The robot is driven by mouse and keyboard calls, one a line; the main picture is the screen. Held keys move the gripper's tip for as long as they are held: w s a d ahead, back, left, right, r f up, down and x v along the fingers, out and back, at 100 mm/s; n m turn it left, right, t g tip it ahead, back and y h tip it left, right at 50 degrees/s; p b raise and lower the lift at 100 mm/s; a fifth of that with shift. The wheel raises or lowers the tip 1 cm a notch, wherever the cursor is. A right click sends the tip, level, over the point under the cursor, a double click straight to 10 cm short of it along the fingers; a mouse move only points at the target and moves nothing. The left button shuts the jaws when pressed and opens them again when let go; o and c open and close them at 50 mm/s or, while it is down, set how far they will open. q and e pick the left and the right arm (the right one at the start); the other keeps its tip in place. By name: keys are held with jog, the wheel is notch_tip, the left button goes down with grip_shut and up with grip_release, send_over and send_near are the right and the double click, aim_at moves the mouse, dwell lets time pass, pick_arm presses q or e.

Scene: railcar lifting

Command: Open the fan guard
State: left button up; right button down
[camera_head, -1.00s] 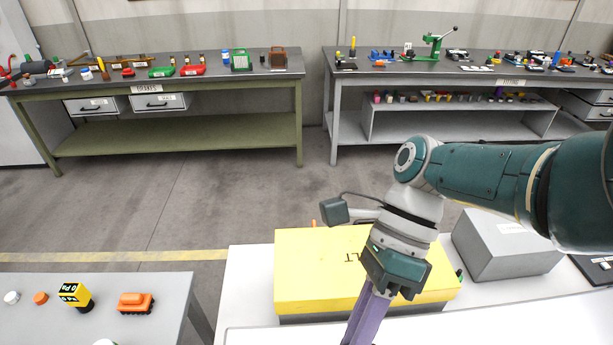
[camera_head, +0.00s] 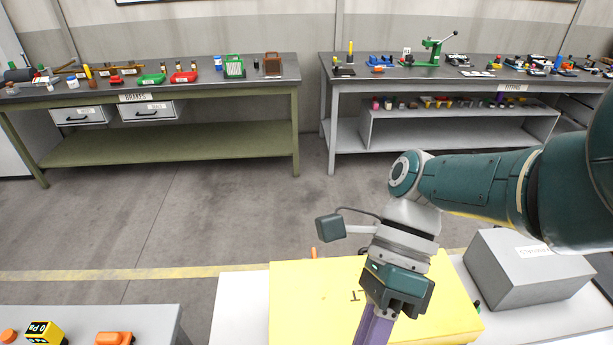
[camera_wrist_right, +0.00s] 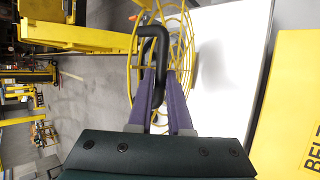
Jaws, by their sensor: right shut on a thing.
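The fan guard (camera_wrist_right: 188,45) is a round yellow wire cage in the right wrist view, and a black bent handle (camera_wrist_right: 165,45) stands in front of it. My right gripper (camera_wrist_right: 160,76) has its purple fingers shut on this handle. The fingers cover part of the handle and cage. In the head view my right gripper reaches down over a yellow box, with its fingertips cut off by the bottom edge. The fan guard does not show there. My left gripper is not in view.
The yellow box (camera_head: 310,300) stands on a white surface, with a grey box (camera_head: 525,268) to its right. A grey table (camera_head: 150,318) with small items is at the lower left. A yellow bar (camera_wrist_right: 80,38) runs beside the handle. Two workbenches stand behind clear floor.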

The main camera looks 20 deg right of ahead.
jog(key=c, duration=0.8)
grip_release()
jog(key=shift+w+d+f, duration=0.15)
jog(key=shift+w, duration=0.05)
jog(key=shift+c, duration=0.2)
jog(key=v, duration=1)
jog(key=shift+s, duration=0.1)
